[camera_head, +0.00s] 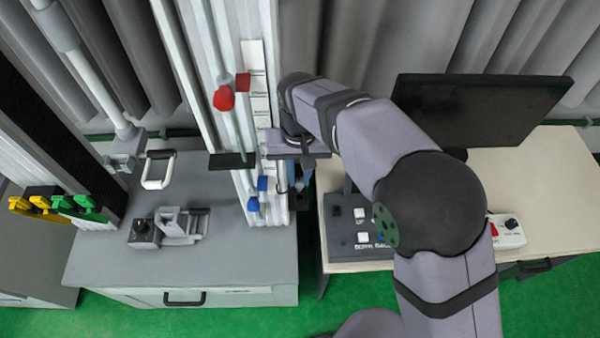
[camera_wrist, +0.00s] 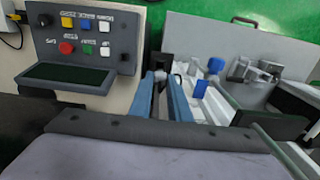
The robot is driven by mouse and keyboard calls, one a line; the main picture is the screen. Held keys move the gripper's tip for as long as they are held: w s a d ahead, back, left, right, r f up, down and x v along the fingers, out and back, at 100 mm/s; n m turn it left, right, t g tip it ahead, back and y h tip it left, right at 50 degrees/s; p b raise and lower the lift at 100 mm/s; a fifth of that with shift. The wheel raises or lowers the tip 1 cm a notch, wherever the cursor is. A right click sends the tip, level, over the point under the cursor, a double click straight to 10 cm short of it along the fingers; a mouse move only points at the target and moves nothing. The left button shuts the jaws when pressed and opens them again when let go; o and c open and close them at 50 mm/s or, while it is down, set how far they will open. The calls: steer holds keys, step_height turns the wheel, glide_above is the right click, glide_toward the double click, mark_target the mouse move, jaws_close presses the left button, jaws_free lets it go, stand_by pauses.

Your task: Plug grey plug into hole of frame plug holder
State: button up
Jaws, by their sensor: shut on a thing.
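My gripper (camera_head: 298,184) is at the right side of the tower's light metal frame, pointing down above the gap between the cabinet and the desk. In the wrist view its two blue fingers (camera_wrist: 164,100) are shut on a small grey piece, which looks like the grey plug (camera_wrist: 160,84). The plug is mostly hidden by the fingers and by my arm in the head view. I cannot pick out the hole of the frame plug holder for certain. The tower frame (camera_head: 215,95) stands close to the left of the gripper.
A control panel (camera_wrist: 84,40) with coloured buttons is on the desk (camera_head: 530,170). A black monitor (camera_head: 480,108) stands behind. Red (camera_head: 224,98) and blue (camera_head: 253,204) parts sit on the tower. A grey fixture (camera_head: 178,228) and white handle (camera_head: 158,170) are on the cabinet (camera_head: 240,265).

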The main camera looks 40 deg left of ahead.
mark_target(300, 186)
steer(key=shift+f, duration=0.15)
steer(key=shift+f+b, duration=0.75)
steer(key=shift+b, duration=0.05)
steer(key=shift+f, duration=0.65)
stand_by(0.6)
steer(key=shift+f+b, duration=0.75)
steer(key=shift+f, duration=0.2)
steer(key=shift+f, duration=0.3)
steer(key=o, duration=0.9)
steer(key=shift+r+b, duration=1.3)
steer(key=shift+r, duration=2.4)
